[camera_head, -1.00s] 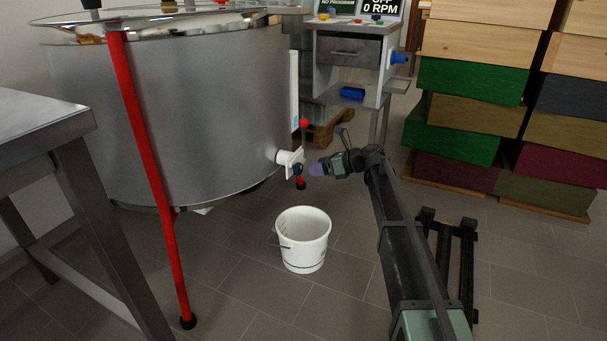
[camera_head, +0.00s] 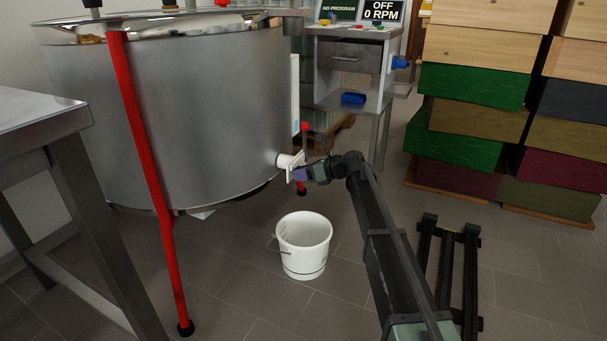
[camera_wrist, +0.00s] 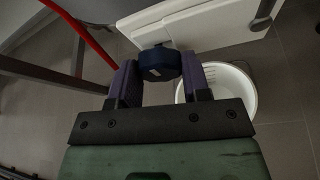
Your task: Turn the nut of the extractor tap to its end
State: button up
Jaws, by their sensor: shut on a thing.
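The extractor tap (camera_head: 288,160) is a white fitting low on the right side of the steel drum (camera_head: 190,110). Its dark blue nut (camera_wrist: 160,65) shows in the wrist view between the two purple fingers of my gripper (camera_wrist: 160,84). My gripper is shut on the nut. In the head view my gripper (camera_head: 300,174) reaches the tap from the right and hides the nut. The tap's white plate (camera_wrist: 200,22) fills the top of the wrist view behind the nut.
A white bucket (camera_head: 303,262) stands on the floor below the tap and also shows in the wrist view (camera_wrist: 245,90). A red drum leg (camera_head: 145,160) and a steel table (camera_head: 35,125) stand left. Stacked hive boxes (camera_head: 475,90) stand right. A control stand (camera_head: 345,75) is behind.

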jog(key=shift+s, duration=0.1)
jog(key=shift+s+f+n+t+h+b, duration=0.15)
jog(key=shift+n+t+b, duration=1.5)
jog(key=shift+n, duration=1.5)
jog(key=shift+s+f+n+t+h+b, duration=0.15)
jog(key=shift+n+t+b, duration=0.85)
jog(key=shift+n+t, duration=1.7)
jog(key=shift+w+r+n+g, duration=0.15)
jog(key=shift+n+g, duration=0.3)
jog(key=shift+n, duration=0.2)
jog(key=o, duration=0.9)
jog(key=v, duration=1)
jog(key=shift+s+d+p, duration=0.25)
jog(key=shift+p, duration=0.15)
